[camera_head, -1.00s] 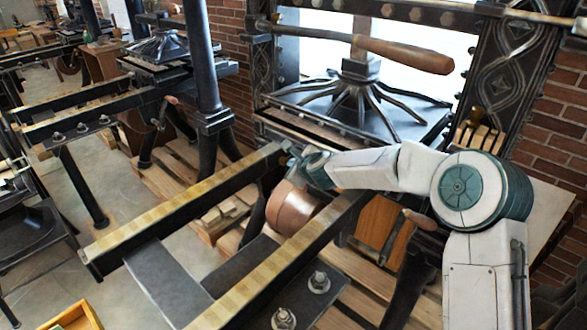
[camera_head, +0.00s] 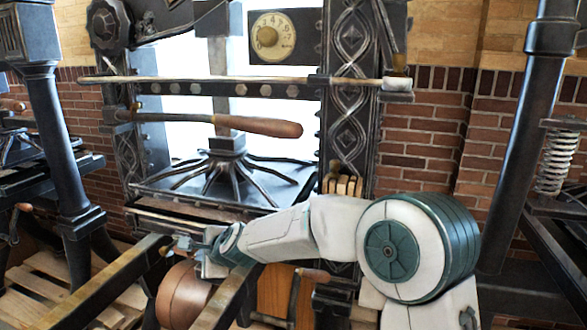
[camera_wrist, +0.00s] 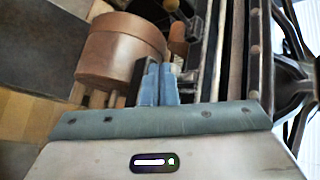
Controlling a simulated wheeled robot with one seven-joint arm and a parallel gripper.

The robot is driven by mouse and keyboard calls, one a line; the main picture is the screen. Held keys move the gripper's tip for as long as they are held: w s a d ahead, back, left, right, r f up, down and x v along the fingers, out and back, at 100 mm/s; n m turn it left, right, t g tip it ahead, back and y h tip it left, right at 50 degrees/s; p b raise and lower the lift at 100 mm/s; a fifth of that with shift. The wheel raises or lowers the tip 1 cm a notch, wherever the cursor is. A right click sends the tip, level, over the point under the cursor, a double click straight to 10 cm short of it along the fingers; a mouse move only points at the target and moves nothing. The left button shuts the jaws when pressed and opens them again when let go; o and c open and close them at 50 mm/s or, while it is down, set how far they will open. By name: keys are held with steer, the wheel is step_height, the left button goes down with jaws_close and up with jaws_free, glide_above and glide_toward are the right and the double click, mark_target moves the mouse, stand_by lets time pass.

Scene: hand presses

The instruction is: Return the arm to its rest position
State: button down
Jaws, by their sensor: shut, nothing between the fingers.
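My arm, white with teal joints, reaches from the lower right toward the left in the head view. My gripper (camera_head: 178,246) is at its end, close to the press's rails and above a round copper-brown drum (camera_head: 182,294). In the wrist view my gripper (camera_wrist: 157,68) shows two blue fingers side by side and closed together, with nothing between them. The drum (camera_wrist: 122,50) lies just left of the fingers there. Whether the fingers touch any part of the press cannot be told.
The hand press (camera_head: 225,180) stands in front, with a wooden-handled bar (camera_head: 262,127) across it. A long rail (camera_head: 105,285) runs toward the lower left. Another press's column (camera_head: 525,130) stands at the right. A brick wall (camera_head: 420,135) is behind.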

steer(key=s+d+n+g+h, duration=0.1)
steer(key=s+d+n, duration=0.3)
steer(key=s+d, duration=0.5)
steer(key=s+d+n+g+h, duration=0.1)
steer(key=s+d+n+h, duration=0.3)
steer(key=s+d, duration=0.5)
steer(key=s+d+n+g+h, duration=0.2)
steer(key=s+d+n, duration=0.3)
steer(key=d, duration=1.6)
steer(key=s+h, duration=0.1)
steer(key=s, duration=0.3)
steer(key=shift+s+d+r, duration=0.15)
steer(key=shift+s+d, duration=0.15)
steer(key=shift+d, duration=0.1)
